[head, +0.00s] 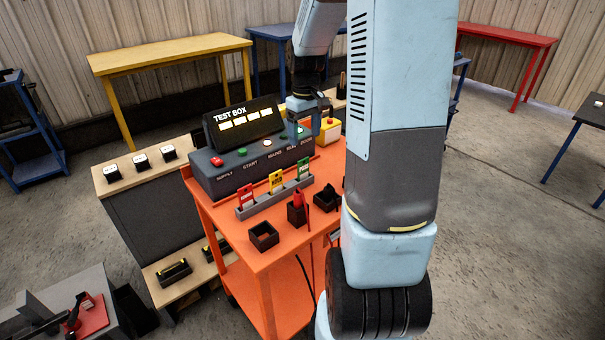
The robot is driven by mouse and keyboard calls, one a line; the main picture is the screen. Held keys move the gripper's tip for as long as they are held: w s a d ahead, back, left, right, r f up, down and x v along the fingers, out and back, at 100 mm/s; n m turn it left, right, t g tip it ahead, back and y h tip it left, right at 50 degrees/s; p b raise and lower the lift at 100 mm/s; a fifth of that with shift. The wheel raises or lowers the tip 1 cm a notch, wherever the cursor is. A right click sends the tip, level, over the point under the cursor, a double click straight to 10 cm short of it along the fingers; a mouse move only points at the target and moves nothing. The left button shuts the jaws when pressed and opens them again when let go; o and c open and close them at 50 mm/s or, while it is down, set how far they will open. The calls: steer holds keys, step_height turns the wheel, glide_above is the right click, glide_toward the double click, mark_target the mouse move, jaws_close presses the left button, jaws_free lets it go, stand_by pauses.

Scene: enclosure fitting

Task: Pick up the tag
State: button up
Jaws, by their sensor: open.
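The view does not show which one the task means. My gripper (303,135) points down, open, over the right part of the grey test box (207,183). It is behind and above the green tag and apart from all three tags. Nothing shows between its fingers, though they are small here.
The orange cart (222,226) also carries an empty dark bin (263,236), a bin with a red item (297,214), another dark bin (326,199) and a yellow box with a red button (329,130). My arm hides the cart's right side.

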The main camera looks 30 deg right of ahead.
glide_above(303, 168)
steer(key=w+d, duration=0.1)
step_height(303, 168, down, 6)
steer(key=f, duration=0.1)
steer(key=shift+s+a+f, duration=0.15)
steer(key=shift+f, duration=1.15)
steer(key=shift+s+a+f, duration=0.1)
steer(key=shift+a+f, duration=0.05)
steer(key=shift+f, duration=1.15)
steer(key=shift+c, duration=0.3)
steer(key=c, duration=1.1)
